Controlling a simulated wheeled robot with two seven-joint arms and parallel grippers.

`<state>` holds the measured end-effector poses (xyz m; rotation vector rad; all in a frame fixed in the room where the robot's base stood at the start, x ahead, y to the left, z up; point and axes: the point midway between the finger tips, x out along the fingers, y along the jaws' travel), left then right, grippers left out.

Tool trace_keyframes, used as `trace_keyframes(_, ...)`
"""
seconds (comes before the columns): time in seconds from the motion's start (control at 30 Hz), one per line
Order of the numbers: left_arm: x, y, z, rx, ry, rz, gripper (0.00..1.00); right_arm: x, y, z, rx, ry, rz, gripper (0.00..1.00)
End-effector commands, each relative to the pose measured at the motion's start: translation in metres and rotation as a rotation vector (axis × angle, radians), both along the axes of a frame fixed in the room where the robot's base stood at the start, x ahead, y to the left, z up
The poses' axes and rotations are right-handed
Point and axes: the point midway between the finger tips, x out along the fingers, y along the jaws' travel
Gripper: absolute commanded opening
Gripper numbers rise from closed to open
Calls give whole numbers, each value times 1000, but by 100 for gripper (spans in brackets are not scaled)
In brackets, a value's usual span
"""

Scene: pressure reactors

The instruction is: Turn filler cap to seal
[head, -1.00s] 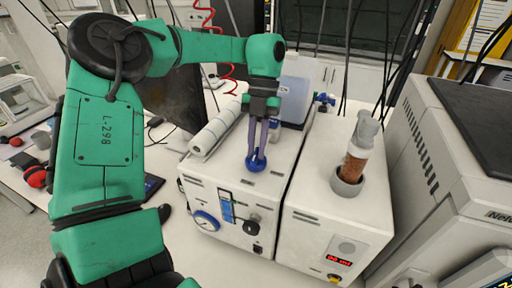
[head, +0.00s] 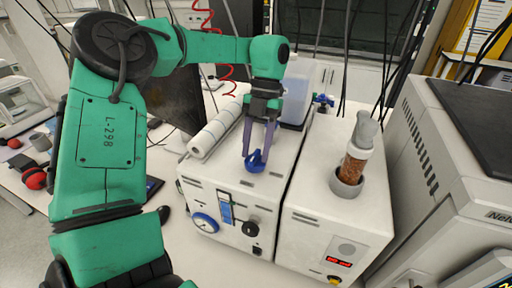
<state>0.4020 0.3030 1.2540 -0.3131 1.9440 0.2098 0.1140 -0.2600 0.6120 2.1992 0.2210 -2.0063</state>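The blue filler cap (head: 256,162) sits on top of the left white box-shaped unit (head: 235,186), which has a round gauge and knobs on its front. My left gripper (head: 258,155) points down from above, with its two long grey fingers on either side of the cap. The fingertips appear to be shut on the cap and partly cover it. My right gripper is not in view.
A second white unit (head: 325,215) with a red display stands close on the right and carries a jar of brown grains (head: 355,160). A white roll (head: 213,130) and a clear container (head: 297,90) are beside and behind the cap. A large grey machine (head: 440,140) stands at far right.

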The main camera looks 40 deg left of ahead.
Motion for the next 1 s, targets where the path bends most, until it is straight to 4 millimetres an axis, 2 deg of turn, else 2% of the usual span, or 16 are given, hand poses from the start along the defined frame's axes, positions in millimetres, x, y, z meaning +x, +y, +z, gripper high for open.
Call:
trace_keyframes(0.27, 2, 1, 3, 2, 0, 1, 48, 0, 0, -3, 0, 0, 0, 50)
trace_keyframes(0.37, 9, 3, 16, 3, -3, 1, 48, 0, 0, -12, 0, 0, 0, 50)
trace_keyframes(0.5, 20, 6, 45, 4, -3, 1, 48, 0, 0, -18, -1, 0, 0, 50)
trace_keyframes(0.63, 26, 9, 63, 2, 0, 1, 48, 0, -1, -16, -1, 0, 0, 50)
trace_keyframes(1.0, 28, 9, 69, -1, 1, 0, 48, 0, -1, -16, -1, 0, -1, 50)
